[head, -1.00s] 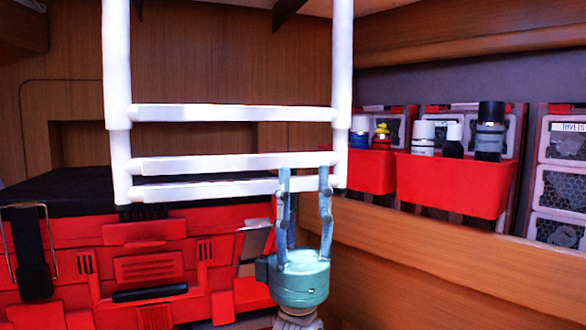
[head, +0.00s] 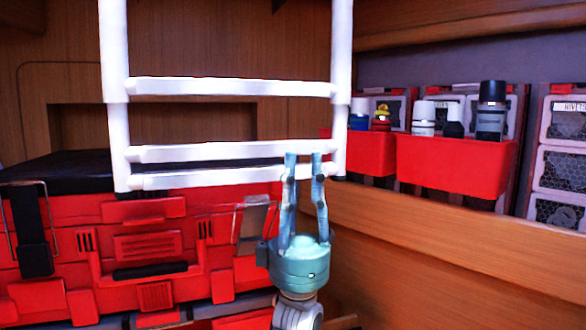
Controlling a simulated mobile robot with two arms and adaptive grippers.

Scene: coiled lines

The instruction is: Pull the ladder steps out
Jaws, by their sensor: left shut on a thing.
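A white ladder (head: 115,60) hangs upright in the head view, with two side rails and several white rungs. The upper rung (head: 230,87) stands well above the other two visible ones. The middle rung (head: 210,151) and the lowest rung (head: 200,179) lie close together at the bottom of the rails. My left gripper (head: 304,158), teal with blue-grey fingers, reaches up from below. It is shut on the lowest rung near its right end, with its fingertips rising in front of the middle rung. The ladder's top is out of view. My right gripper is not in view.
A large red case (head: 150,245) with a black top stands behind the ladder at left. Red bins (head: 455,165) with bottles hang on the right wall, above a wooden ledge (head: 450,240).

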